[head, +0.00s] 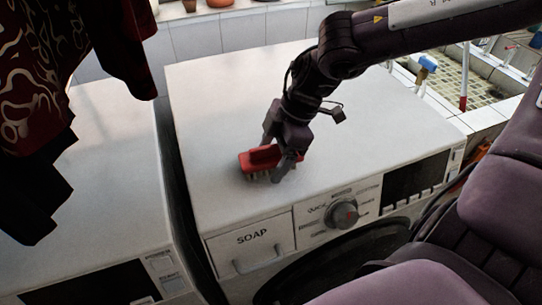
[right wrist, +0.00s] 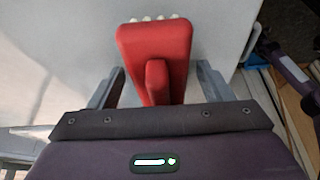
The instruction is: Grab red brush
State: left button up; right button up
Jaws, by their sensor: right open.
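The red brush (head: 259,158) lies on the white top of a washing machine (head: 350,110), near its front edge. Its pale bristles show under the red body. My right gripper (head: 279,150) is down at the brush, with one finger on each side of it. In the right wrist view the red brush (right wrist: 156,50) points between the two open fingers (right wrist: 160,85), its raised red handle in the middle. A gap shows between the handle and each finger. My left gripper is not in view.
A second white machine (head: 110,180) stands to the left across a dark gap. Dark patterned cloth (head: 60,90) hangs at the upper left. A tiled sink (head: 480,75) lies at the right. The machine top around the brush is clear.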

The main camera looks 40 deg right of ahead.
jog(key=c, duration=1.1)
jog(key=shift+r, duration=0.15)
